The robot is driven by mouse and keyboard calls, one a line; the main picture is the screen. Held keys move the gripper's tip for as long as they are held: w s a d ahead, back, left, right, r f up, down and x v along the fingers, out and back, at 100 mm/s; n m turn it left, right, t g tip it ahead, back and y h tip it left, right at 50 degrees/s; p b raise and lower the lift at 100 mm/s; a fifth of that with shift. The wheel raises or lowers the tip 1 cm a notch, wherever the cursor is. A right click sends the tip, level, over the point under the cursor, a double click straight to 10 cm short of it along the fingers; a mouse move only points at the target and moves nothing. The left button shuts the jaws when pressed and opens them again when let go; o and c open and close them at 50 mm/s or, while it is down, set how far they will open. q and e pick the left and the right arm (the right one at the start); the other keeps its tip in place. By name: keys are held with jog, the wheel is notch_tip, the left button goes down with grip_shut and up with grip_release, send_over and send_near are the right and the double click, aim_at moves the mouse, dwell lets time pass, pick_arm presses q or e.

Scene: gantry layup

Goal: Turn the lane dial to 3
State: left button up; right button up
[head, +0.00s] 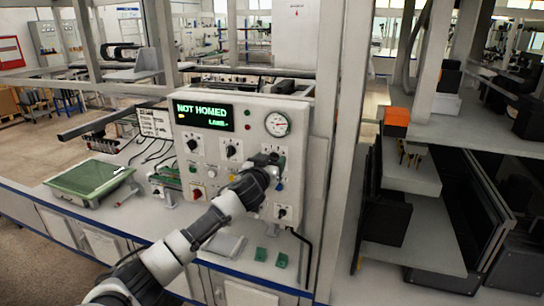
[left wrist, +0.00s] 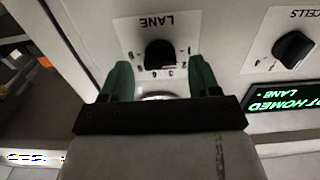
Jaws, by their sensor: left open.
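The lane dial (left wrist: 160,52) is a black knob on a white plate marked LANE, upside down in the left wrist view. Small numbers ring it; I cannot tell which one it points at. My left gripper (left wrist: 160,76) is open, with one green finger on each side of the dial in that view. I cannot tell whether the fingers touch it. In the head view the left gripper (head: 268,160) is at the right part of the control panel (head: 255,113) and hides most of the dial. The green display (head: 204,115) reads NOT HOMED with a LANE line below.
Other black knobs (head: 231,150) sit on the panel, including the CELLS knob (left wrist: 294,47). A pressure gauge (head: 277,124) is above my gripper. A green tray (head: 90,182) lies at left. A grey post (head: 340,120) stands close to the panel's right side.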

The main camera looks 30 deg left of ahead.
pick_arm(q)
jog(key=shift+x, duration=0.8)
jog(key=shift+s, duration=0.1)
jog(key=c, duration=0.9)
jog(key=shift+c, duration=0.2)
